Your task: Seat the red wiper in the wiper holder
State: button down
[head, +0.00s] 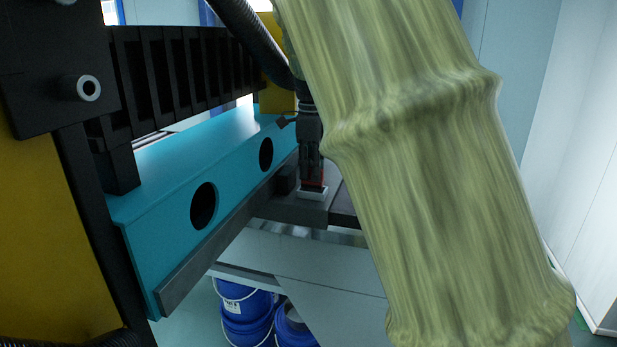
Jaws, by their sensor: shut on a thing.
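My gripper (312,165) points down beside the teal panel, small and dark in the head view. It is shut on the red wiper (318,183), of which only a narrow red strip shows below and beside the fingers. A small white block (312,195), perhaps the wiper holder, is directly under the red strip on a dark ledge. I cannot tell whether the wiper is inside it, touching it or just above it. My fingers hide most of the wiper.
A teal beam (231,171) with round holes runs to the left of my gripper, with a dark bar along its lower edge. A black ribbed rail (185,75) is above it. Blue buckets (246,308) stand below. My sleeved arm covers the right middle.

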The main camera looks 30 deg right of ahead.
aim_at(311, 181)
jog(key=shift+s+f, duration=0.2)
jog(key=shift+f, duration=0.85)
jog(key=shift+s+a+f, duration=0.15)
jog(key=shift+f, duration=0.25)
jog(key=c, duration=1.5)
grip_release()
jog(key=shift+f, duration=0.1)
jog(key=shift+o, duration=0.4)
jog(key=shift+w+f, duration=0.2)
jog(key=shift+w, duration=0.2)
jog(key=shift+s+r, duration=0.15)
jog(key=shift+r, duration=0.1)
jog(key=shift+r, duration=0.15)
